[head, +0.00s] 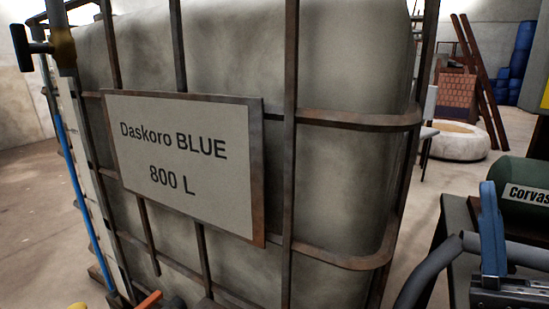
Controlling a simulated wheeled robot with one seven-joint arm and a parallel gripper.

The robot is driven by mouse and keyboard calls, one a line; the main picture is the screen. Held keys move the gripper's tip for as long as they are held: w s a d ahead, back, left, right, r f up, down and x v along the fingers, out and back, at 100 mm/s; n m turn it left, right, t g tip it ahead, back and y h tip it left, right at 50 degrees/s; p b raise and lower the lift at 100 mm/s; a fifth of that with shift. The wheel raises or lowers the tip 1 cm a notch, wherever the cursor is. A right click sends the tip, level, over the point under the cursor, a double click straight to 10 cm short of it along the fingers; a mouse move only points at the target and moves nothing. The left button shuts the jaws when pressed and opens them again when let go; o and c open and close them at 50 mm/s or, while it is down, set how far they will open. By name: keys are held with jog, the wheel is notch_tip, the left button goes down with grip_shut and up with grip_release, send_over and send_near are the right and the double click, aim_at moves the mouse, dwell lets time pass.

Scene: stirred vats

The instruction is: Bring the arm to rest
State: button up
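No part of my arm or gripper can be made out for sure in the head view. A large pale vat (345,75) in a rusty metal cage fills the middle of the view, close in front of me. Its sign (185,165) reads "Daskoro BLUE 800 L". A blue pole (72,170) with a black T-shaped handle (38,47) stands upright, slightly tilted, along the vat's left side.
At right, a green container (525,195) marked "Corvas" lies by a dark stand, near a blue lever-like part (491,230) and grey tubing. Behind are a round stone basin (460,142), leaning brown beams (480,80) and blue barrels (518,60). Floor at left is open.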

jog(key=s+f+m+g+h, duration=0.3)
jog(key=s+f+m+g, duration=0.4)
jog(key=s+f, duration=0.6)
jog(key=s+f+m+g+h, duration=0.2)
jog(key=s+f+m+g, duration=0.4)
jog(key=s+f+g, duration=0.65)
notch_tip(320, 180, up, 21)
jog(key=w+t+p, duration=0.2)
jog(key=t+p, duration=0.1)
jog(key=p, duration=2)
jog(key=shift+w+d+t, duration=0.2)
jog(key=shift+d+t, duration=0.15)
